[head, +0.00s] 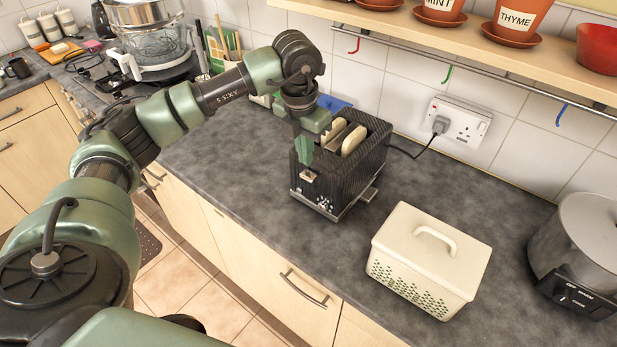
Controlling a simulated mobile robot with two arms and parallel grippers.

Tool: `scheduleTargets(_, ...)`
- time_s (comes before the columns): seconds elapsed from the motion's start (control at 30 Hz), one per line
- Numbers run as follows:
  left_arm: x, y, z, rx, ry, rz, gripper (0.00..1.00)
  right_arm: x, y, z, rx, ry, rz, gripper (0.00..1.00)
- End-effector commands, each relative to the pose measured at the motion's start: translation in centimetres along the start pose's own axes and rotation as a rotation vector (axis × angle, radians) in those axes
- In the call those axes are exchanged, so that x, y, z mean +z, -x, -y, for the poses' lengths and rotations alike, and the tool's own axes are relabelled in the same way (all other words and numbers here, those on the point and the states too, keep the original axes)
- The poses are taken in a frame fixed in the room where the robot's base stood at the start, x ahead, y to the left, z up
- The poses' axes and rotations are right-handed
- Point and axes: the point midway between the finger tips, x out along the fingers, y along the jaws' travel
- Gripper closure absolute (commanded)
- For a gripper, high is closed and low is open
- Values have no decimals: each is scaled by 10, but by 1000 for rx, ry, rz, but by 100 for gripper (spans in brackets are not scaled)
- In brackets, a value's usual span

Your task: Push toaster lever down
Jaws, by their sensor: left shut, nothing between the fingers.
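A black toaster (354,178) stands on the grey worktop. Two slices of bread (350,139) stick up from its slots. A pale lever (308,174) shows on the toaster's front face, above some small controls. My left gripper (305,153) is shut and empty, pointing down at the upper front of the toaster, just above the lever. I cannot tell whether the fingertips touch the toaster or the lever. My right gripper is not in view.
A cream lidded bin (417,272) stands right of the toaster. A metal pot (585,243) is at the far right. The toaster cord runs to a wall socket (459,122). A shelf (480,40) with plant pots overhangs the back. The worktop (220,150) left of the toaster is clear.

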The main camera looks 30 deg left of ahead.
Motion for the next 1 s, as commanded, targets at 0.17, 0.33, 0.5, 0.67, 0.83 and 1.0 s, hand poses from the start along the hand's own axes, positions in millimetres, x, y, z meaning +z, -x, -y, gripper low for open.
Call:
scheduleTargets(0.17,0,-28,0,-1,-1,0,100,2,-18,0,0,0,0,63)
scheduleTargets(0.33,0,-39,0,-1,-1,0,100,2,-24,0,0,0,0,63)
scheduleTargets(0.5,0,-39,0,-1,-1,0,100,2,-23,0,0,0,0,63)
scheduleTargets(0.67,0,-39,0,-1,-1,0,100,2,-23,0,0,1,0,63)
scheduleTargets(0.83,-1,-48,0,-1,-1,0,100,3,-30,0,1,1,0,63)
scheduleTargets(1.0,-3,-69,0,-1,-1,-1,100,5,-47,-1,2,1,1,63)
